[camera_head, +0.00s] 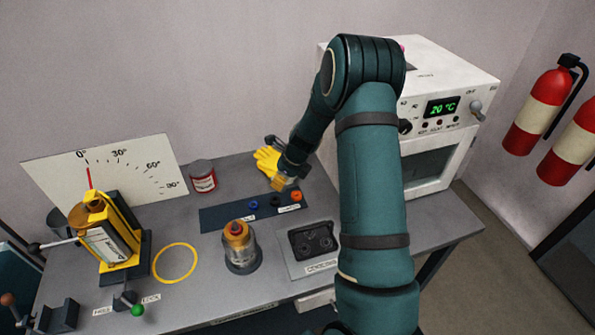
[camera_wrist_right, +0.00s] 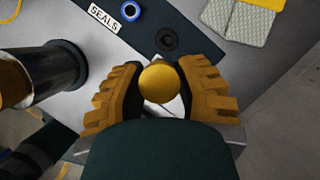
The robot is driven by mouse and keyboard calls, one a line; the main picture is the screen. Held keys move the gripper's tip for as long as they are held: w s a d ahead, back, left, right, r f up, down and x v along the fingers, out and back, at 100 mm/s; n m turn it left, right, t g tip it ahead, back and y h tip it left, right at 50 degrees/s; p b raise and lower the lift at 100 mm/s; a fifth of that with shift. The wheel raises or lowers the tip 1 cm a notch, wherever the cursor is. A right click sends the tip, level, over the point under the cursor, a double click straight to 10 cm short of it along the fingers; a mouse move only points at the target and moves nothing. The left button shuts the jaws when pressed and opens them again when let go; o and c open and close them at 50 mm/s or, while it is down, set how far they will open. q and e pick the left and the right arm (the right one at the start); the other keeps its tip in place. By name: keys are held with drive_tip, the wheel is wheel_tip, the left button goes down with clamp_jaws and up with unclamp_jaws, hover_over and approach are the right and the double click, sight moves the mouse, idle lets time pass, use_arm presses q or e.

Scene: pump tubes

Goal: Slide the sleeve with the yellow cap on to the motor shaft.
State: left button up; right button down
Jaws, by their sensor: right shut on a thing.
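My right gripper (camera_head: 284,184) is over the back of the bench, near the right end of the dark seals strip. In the right wrist view its orange padded fingers (camera_wrist_right: 160,90) are closed around a round yellow cap (camera_wrist_right: 158,83). The sleeve below the cap is mostly hidden by the fingers. My left gripper is in neither view.
Yellow gloves (camera_head: 267,161) lie behind. A yellow tilting stand (camera_head: 122,262) is left, a red can (camera_head: 203,177) behind, an oven (camera_head: 440,70) right.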

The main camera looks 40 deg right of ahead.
use_arm(q)
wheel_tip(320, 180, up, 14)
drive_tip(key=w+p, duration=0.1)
drive_tip(key=p, duration=1)
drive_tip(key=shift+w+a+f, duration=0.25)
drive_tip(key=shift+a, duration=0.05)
use_arm(e)
drive_tip(key=s+a+r+n, duration=0.2)
drive_tip(key=s+a+r, duration=0.1)
drive_tip(key=a+r, duration=0.4)
drive_tip(key=s+a+r+n+y, duration=0.1)
drive_tip(key=s+a+r+n, duration=0.1)
drive_tip(key=a+r, duration=0.6)
drive_tip(key=a, duration=0.5)
drive_tip(key=shift+s+a+r+n+g, duration=0.2)
drive_tip(key=shift+s+r+n+g, duration=0.1)
drive_tip(key=shift+s+n+g, duration=0.1)
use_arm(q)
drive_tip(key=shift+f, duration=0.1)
use_arm(e)
drive_tip(key=shift+f, duration=0.1)
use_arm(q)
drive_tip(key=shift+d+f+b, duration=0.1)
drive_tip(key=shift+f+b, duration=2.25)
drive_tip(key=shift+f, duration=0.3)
use_arm(e)
drive_tip(key=shift+f, duration=2.85)
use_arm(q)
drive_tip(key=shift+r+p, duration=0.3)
